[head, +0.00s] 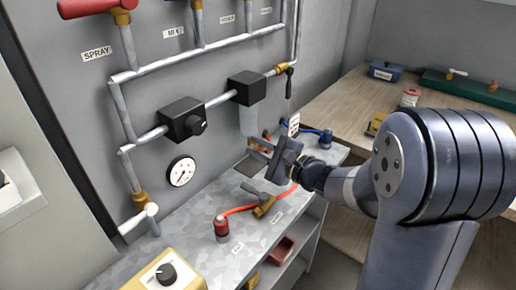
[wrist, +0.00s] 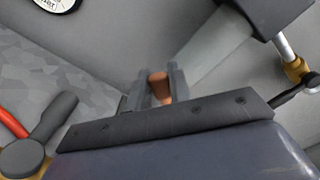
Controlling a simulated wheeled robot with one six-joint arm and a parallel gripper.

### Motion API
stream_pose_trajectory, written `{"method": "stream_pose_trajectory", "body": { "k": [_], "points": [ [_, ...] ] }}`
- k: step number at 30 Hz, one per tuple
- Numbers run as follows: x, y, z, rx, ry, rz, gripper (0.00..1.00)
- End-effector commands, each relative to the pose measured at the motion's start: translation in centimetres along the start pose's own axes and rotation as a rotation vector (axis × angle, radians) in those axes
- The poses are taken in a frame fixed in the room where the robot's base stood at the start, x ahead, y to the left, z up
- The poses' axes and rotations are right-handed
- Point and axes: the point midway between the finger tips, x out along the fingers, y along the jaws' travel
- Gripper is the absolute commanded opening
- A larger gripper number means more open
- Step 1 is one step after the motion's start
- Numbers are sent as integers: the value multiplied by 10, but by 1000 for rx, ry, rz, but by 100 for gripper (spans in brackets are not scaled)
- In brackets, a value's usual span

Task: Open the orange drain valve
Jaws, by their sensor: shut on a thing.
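The orange drain valve (wrist: 160,84) shows in the wrist view as a small upright orange piece. It stands between the two fingers of my gripper (wrist: 161,92), which is shut on it. In the head view my gripper (head: 262,149) is at the wall, just under the pale bowl (head: 248,121) of the right black unit (head: 247,88). Only a small orange-brown bit of the valve shows there, and the fingers and gripper body hide most of it. I cannot tell how far the valve is turned.
A brass valve with a grey lever (head: 262,203) and a red fitting (head: 222,229) with an orange hose are on the shelf below. A gauge (head: 182,172) and a black knob unit (head: 184,120) are left of my gripper. A wooden bench (head: 340,105) is at right.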

Motion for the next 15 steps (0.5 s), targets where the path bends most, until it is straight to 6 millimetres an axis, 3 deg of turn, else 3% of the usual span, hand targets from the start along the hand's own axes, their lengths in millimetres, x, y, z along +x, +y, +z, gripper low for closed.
{"method": "stream_pose_trajectory", "body": {
  "k": [15],
  "points": [
    [0,-21,-3,387,2,0,0]
  ]
}}
